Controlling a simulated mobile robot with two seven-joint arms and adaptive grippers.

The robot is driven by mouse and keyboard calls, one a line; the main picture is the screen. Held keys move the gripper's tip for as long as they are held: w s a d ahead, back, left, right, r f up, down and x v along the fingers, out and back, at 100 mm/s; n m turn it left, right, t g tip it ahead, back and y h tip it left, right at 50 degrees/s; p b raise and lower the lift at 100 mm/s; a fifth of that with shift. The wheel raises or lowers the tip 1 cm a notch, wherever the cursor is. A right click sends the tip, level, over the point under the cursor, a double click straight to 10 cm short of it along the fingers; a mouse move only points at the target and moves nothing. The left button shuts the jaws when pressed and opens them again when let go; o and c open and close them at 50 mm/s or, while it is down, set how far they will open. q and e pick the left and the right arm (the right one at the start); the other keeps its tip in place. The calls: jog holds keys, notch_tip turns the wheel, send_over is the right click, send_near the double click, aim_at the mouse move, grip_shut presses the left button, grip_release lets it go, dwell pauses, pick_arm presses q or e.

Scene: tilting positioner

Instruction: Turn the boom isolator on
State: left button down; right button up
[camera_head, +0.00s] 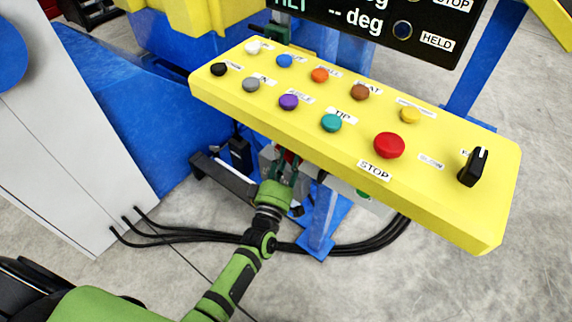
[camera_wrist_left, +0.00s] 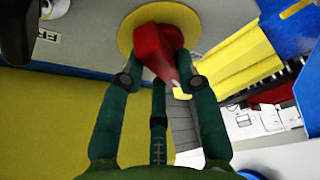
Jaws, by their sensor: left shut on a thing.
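The boom isolator is a red rotary handle (camera_wrist_left: 158,52) on a round yellow plate (camera_wrist_left: 127,38), set in a grey panel face, in the left wrist view. Its pale yellow tip points down and to the right in that picture. My left gripper (camera_wrist_left: 158,68) has its green fingers on both sides of the red handle and is shut on it. In the head view my left gripper (camera_head: 284,172) reaches below the yellow button console, and only a little red shows by its fingers. The console hides most of the isolator there. My right gripper is not in view.
The yellow console (camera_head: 450,200) overhangs my left gripper, with several coloured buttons, a red stop button (camera_head: 389,145) and a black selector knob (camera_head: 472,167). Black cables (camera_head: 190,234) run across the floor near my left arm. A grey cabinet (camera_head: 70,150) stands at left.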

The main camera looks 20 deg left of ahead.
pick_arm(q)
jog(key=m+h+b, duration=0.1)
jog(key=m, duration=0.1)
jog(key=m+t+b, duration=0.1)
jog(key=m, duration=0.1)
jog(key=shift+f+m+h, duration=0.3)
jog(key=shift+f+h, duration=0.1)
jog(key=m+h+b, duration=0.1)
jog(key=m, duration=0.1)
jog(key=m+t+h+b, duration=0.1)
jog(key=m, duration=0.1)
jog(key=shift+a+f+m, duration=0.1)
jog(key=shift+m, duration=0.3)
jog(key=shift+m+h+b, duration=0.4)
jog(key=shift+m, duration=0.3)
jog(key=m+h, duration=0.1)
jog(key=m, duration=0.1)
jog(key=m+h+b, duration=0.1)
jog(key=m+h, duration=0.1)
jog(key=m, duration=0.1)
jog(key=shift+a+m+g, duration=0.1)
jog(key=shift+m+g, duration=0.2)
jog(key=shift+m, duration=0.6)
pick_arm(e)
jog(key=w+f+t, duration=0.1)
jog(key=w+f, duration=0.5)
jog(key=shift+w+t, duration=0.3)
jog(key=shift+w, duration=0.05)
